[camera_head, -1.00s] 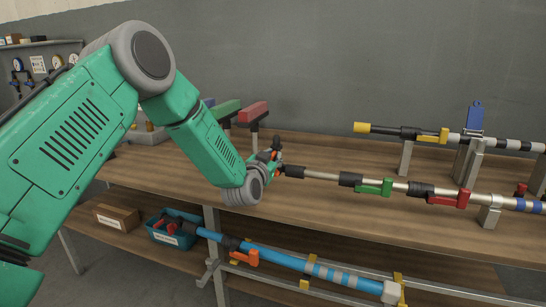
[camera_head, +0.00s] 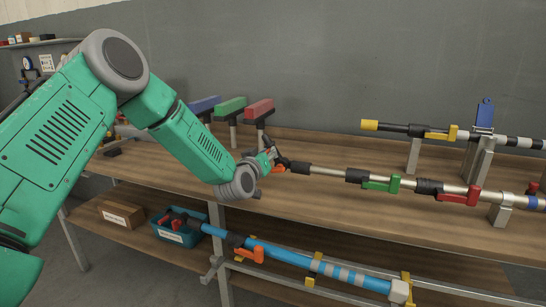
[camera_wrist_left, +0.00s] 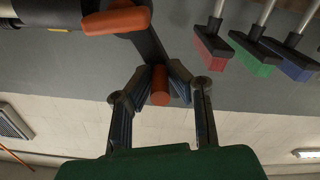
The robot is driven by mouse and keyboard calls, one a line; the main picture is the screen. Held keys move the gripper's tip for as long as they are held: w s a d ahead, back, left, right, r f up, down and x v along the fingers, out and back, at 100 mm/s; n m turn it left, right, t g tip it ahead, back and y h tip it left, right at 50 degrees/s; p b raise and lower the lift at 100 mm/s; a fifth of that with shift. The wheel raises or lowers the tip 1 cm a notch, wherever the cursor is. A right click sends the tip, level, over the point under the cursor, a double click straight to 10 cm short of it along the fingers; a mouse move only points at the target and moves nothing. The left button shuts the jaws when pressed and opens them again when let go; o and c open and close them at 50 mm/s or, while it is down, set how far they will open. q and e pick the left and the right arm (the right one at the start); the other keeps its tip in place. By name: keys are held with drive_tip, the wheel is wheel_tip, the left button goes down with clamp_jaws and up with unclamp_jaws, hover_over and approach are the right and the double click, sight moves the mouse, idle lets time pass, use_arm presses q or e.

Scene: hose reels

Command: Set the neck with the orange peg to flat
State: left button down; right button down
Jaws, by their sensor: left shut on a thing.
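A long pole lies across the bench, and its left end has a black neck (camera_head: 299,167) with an orange part (camera_head: 278,169) beside it. In the left wrist view the black neck (camera_wrist_left: 152,45) runs down to an orange peg (camera_wrist_left: 160,86). An orange lever (camera_wrist_left: 116,20) shows at the top of that view. My left gripper (camera_wrist_left: 160,84) is shut on the orange peg, one finger on each side. In the head view my left gripper (camera_head: 272,157) is at the pole's left end and partly hides the neck. My right gripper is not in view.
The pole carries a green lever (camera_head: 381,184) and a red lever (camera_head: 459,196). A yellow-ended pole (camera_head: 407,129) rests on stands behind. A blue pole (camera_head: 320,271) lies below the bench top near a blue bin (camera_head: 178,240). Broom heads (camera_head: 230,107) stand behind my left arm.

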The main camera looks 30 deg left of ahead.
use_arm(q)
drive_tip(key=a+f+n+b, duration=0.1)
drive_tip(key=n+b, duration=0.1)
drive_tip(key=n, duration=0.1)
drive_tip(key=a+f+n+b, duration=0.1)
drive_tip(key=n+b, duration=0.1)
drive_tip(key=n, duration=0.1)
drive_tip(key=f+n+b, duration=0.2)
drive_tip(key=n, duration=0.1)
drive_tip(key=shift+s+a, duration=0.3)
drive_tip(key=shift+a, duration=0.1)
drive_tip(key=shift+f+n+b, duration=0.55)
drive_tip(key=shift+n+b, duration=0.45)
drive_tip(key=shift+n, duration=0.2)
drive_tip(key=c, duration=1.5)
unclamp_jaws()
drive_tip(key=shift+f, duration=0.15)
drive_tip(key=shift+c, duration=0.2)
